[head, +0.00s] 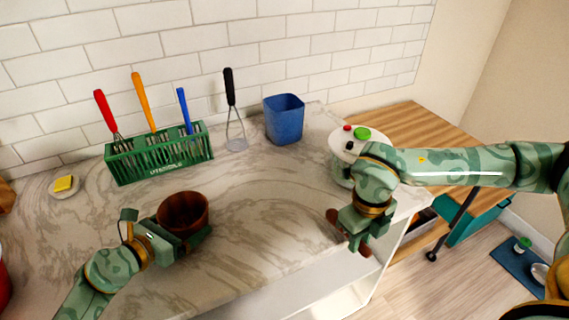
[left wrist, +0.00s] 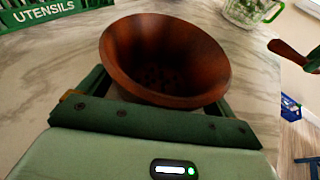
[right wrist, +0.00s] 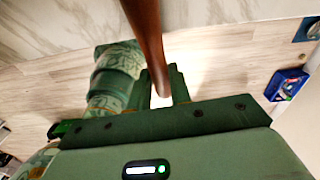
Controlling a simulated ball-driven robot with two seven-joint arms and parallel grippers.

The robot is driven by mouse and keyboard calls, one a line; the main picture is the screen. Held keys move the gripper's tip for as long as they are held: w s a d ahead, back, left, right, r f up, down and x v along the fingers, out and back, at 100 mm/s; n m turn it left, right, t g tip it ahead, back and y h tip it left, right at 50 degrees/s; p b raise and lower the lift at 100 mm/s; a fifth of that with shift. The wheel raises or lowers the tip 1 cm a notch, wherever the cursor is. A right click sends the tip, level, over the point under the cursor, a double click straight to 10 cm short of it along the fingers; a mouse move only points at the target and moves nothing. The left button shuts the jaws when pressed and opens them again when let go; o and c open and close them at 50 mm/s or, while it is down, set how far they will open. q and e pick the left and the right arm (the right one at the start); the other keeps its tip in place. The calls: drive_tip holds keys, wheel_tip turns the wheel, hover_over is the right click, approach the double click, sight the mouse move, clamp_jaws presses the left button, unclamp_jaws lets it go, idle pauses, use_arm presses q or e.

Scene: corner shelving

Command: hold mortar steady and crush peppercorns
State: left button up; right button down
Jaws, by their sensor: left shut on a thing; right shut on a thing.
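The mortar (head: 183,209) is a dark brown wooden bowl, upright at the counter's front left. My left gripper (head: 188,238) is shut on it, with fingers on either side of the mortar in the left wrist view (left wrist: 120,62). Small dark lumps, which look like peppercorns (left wrist: 160,77), lie in its bottom. My right gripper (head: 358,232) is shut on the pestle (head: 333,216), a reddish-brown wooden rod. The pestle is tilted and held near the counter's front edge, well right of the mortar.
A green utensil rack (head: 160,160) with colored-handled tools stands behind the mortar. The marble counter between mortar and pestle is clear.

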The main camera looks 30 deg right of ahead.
drive_tip(key=w+a+m+g, duration=0.1)
drive_tip(key=w+a, duration=0.1)
drive_tip(key=a, duration=0.2)
drive_tip(key=w+a+r+m+g, duration=0.1)
drive_tip(key=w+a, duration=0.1)
drive_tip(key=a, duration=0.2)
drive_tip(key=w+a+m, duration=0.1)
drive_tip(key=w+a, duration=0.2)
drive_tip(key=a, duration=0.1)
drive_tip(key=shift+a+r+g+y, duration=0.35)
drive_tip(key=shift+r+g+y, duration=0.05)
drive_tip(key=a+m, duration=0.1)
drive_tip(key=a, duration=0.1)
drive_tip(key=w+a+r+m+g+y, duration=0.1)
drive_tip(key=a, duration=0.1)
drive_tip(key=w+a+r+m+y, duration=0.1)
drive_tip(key=a, duration=0.2)
drive_tip(key=shift+w+a+r+g, duration=0.1)
drive_tip(key=shift+w+r+g, duration=0.15)
drive_tip(key=shift+g, duration=0.15)
drive_tip(key=w+a+r+m+t+y, duration=0.8)
drive_tip(key=a+r+m+t+y, duration=0.45)
drive_tip(key=m, duration=0.55)
drive_tip(key=w+d+f+m+t+h, duration=0.1)
drive_tip(key=w+d+f+m+t, duration=0.1)
drive_tip(key=f, duration=0.5)
drive_tip(key=shift+w+m+t, duration=0.5)
drive_tip(key=shift+w+t, duration=0.35)
drive_tip(key=shift+t, duration=0.5)
